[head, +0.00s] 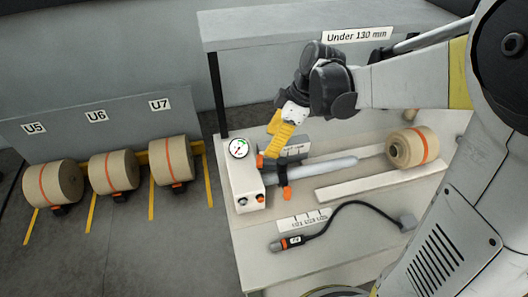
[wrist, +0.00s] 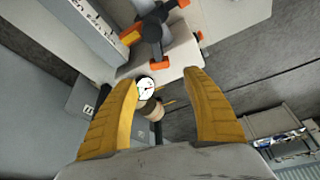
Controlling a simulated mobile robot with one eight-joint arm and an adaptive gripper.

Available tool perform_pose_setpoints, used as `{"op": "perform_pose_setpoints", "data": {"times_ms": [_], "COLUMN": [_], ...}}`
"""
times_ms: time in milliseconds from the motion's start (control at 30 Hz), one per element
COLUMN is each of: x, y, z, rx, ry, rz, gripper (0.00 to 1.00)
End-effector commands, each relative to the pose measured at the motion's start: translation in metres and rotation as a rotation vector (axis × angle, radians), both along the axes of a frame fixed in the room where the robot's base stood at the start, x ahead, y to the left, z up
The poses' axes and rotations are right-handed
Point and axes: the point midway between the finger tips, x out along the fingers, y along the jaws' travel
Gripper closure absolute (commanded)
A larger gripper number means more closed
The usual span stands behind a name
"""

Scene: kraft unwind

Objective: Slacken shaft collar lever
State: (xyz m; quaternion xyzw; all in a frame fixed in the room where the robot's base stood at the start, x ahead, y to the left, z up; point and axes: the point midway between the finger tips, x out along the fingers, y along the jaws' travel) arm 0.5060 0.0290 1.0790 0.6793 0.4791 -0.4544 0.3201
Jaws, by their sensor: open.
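The shaft (head: 325,168) is a grey bar lying across the pale bench. Near its left end sits a dark shaft collar (head: 282,176) with an orange-tipped lever (head: 286,193) hanging down. In the wrist view a dark hub with several orange-tipped arms (wrist: 155,32) lies beyond the fingertips, towards the top; I cannot tell which tip is the lever's. My gripper (head: 271,150) has yellow fingers and hangs above and slightly behind the shaft's left end. In the wrist view my gripper (wrist: 160,77) is open, with nothing held between its fingers.
A white control box with a dial gauge (head: 239,148) stands left of the collar; the dial also shows between the fingers (wrist: 145,88). A kraft roll (head: 413,148) sits at the shaft's right. A cabled handheld tool (head: 290,242) lies in front. Several rolls (head: 52,187) stand at left.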

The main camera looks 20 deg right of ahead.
Motion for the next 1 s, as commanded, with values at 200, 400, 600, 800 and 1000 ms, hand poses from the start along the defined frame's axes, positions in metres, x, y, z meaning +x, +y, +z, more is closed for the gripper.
{"op": "perform_pose_setpoints", "data": {"times_ms": [200, 400, 600, 800, 1000], "x": [-0.004, -0.005, -0.005, -0.007, -0.04], "y": [-0.011, -0.013, -0.012, -0.012, -0.011], "z": [0.027, 0.032, 0.032, 0.032, 0.039], "rx": [0.0, 0.0, 0.0, -0.004, -0.045], "ry": [-0.001, 0.0, 0.0, 0.0, -0.004], "rz": [0.0, 0.0, 0.001, -0.016, -0.271], "gripper": [0.42, 0.42, 0.42, 0.42, 0.42]}}
